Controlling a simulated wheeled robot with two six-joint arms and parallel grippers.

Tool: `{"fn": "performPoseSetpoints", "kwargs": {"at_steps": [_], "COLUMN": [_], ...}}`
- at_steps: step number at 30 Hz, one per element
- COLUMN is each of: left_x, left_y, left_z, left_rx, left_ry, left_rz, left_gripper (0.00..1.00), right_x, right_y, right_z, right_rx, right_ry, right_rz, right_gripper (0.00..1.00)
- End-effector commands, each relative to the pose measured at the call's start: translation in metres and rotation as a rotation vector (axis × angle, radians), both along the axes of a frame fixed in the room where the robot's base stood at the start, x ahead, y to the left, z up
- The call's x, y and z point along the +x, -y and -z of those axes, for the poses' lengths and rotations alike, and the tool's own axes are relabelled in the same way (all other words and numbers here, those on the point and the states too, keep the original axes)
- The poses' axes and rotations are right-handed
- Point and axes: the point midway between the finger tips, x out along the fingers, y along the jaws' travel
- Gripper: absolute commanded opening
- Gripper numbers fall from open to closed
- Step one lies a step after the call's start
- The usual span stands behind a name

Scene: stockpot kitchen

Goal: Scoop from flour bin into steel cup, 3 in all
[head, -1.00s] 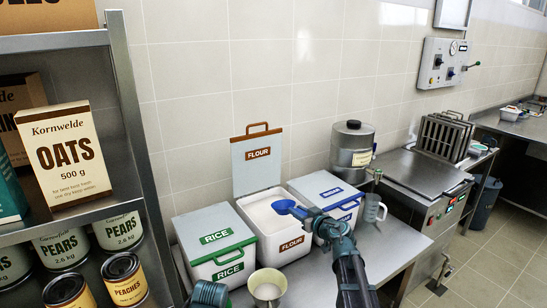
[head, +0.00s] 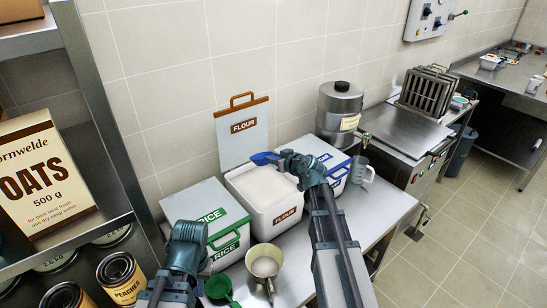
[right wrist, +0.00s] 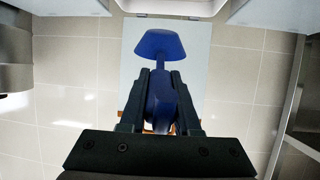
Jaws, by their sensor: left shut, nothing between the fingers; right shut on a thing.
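The flour bin (head: 262,219) is white with a brown FLOUR label, its lid (head: 240,140) standing up behind it. White flour (head: 258,184) shows inside. My right gripper (head: 292,163) is shut on the handle of a blue scoop (head: 264,158), above the back of the bin. The scoop's blue bowl (right wrist: 160,45) shows in the right wrist view; I cannot tell whether it holds flour. My left gripper (head: 188,232) is shut and empty, left of the cup, before the rice bin.
The rice bin (head: 207,205) is closed at the left; a blue-labelled bin (head: 338,175) is at the right. A green scoop (head: 220,289) lies left of the cup. A clear jug (head: 361,170) and a steel canister (head: 339,112) stand further right. A shelf (head: 85,100) bounds the left.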

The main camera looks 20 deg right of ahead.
Motion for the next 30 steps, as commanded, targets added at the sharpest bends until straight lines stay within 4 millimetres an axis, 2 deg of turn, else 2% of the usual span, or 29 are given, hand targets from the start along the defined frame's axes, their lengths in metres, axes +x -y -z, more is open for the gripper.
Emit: {"fn": "performPoseSetpoints", "kwargs": {"at_steps": [30], "left_x": [0.000], "left_y": [0.000], "left_z": [0.086], "left_rx": [0.000], "left_ry": [0.000], "left_rz": [-0.001], "left_gripper": [0.00], "right_x": [0.000], "right_y": [0.000], "right_z": [0.086], "right_rx": [0.000], "right_ry": [0.001], "right_rz": [0.000], "right_gripper": [0.00]}}
